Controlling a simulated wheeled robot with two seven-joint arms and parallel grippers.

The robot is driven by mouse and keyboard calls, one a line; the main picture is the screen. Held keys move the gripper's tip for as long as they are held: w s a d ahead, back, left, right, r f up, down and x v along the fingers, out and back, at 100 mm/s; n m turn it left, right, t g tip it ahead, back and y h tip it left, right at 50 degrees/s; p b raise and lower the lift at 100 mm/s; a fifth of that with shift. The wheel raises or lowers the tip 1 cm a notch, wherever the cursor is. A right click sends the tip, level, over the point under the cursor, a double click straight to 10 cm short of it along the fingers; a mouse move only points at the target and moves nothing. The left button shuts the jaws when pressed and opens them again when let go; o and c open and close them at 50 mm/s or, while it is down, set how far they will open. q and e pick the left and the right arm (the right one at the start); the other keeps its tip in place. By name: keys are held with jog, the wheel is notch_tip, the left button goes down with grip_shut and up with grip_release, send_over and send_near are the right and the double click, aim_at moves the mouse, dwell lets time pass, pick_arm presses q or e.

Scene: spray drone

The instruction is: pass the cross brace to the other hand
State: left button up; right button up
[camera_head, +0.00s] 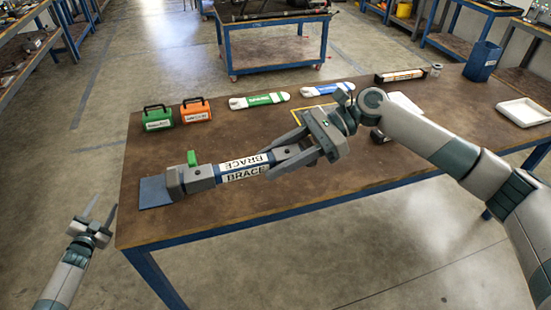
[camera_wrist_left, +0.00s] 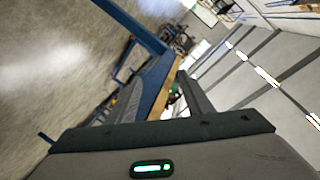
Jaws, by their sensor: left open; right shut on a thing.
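The cross brace (camera_head: 243,169) is a bar with grey ends, a blue and white middle lettered BRACE, and a green tab near its left end. It lies across the near part of the brown workbench in the head view. My right gripper (camera_head: 284,158) is shut on its right end. I cannot tell whether the brace touches the bench top. My left gripper (camera_head: 102,213) is open and empty, off the bench's left edge and apart from the brace. The left wrist view does not clearly show the brace.
The workbench (camera_head: 340,184) carries a green case (camera_head: 158,118), an orange case (camera_head: 196,110), a green-white tool (camera_head: 259,100), a blue-white tool (camera_head: 327,90) and a white tray (camera_head: 523,112). A blue mat (camera_head: 155,192) lies at the left edge. A blue bin (camera_head: 482,61) stands back right.

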pick_arm(q)
jog(key=s+d+f+n+g, duration=0.2)
jog(key=s+d+f+g, duration=0.15)
jog(key=s+f, duration=0.7)
jog(key=s+d+f+n+g, duration=0.15)
jog(key=s+d+f, duration=0.25)
jog(key=s+f, duration=0.65)
jog(key=s+d+f+n+g, duration=0.2)
jog(key=s+d+f+g, duration=0.15)
jog(key=s+f, duration=0.7)
jog(key=s+d+f+g, duration=0.2)
jog(key=s+d+f, duration=0.2)
jog(key=s, duration=0.7)
jog(key=s+d+f+g, duration=0.2)
jog(key=s+d+f, duration=0.1)
jog(key=s+d, duration=0.6)
jog(key=s+d+f+g, duration=0.2)
jog(key=s+d+f, duration=0.2)
jog(key=s, duration=0.9)
jog(key=shift+s+d+f+h, duration=0.15)
jog(key=shift+d+f+h, duration=0.2)
jog(key=shift+d, duration=0.85)
jog(key=shift+n+g, duration=0.25)
pick_arm(e)
jog(key=shift+s, duration=0.1)
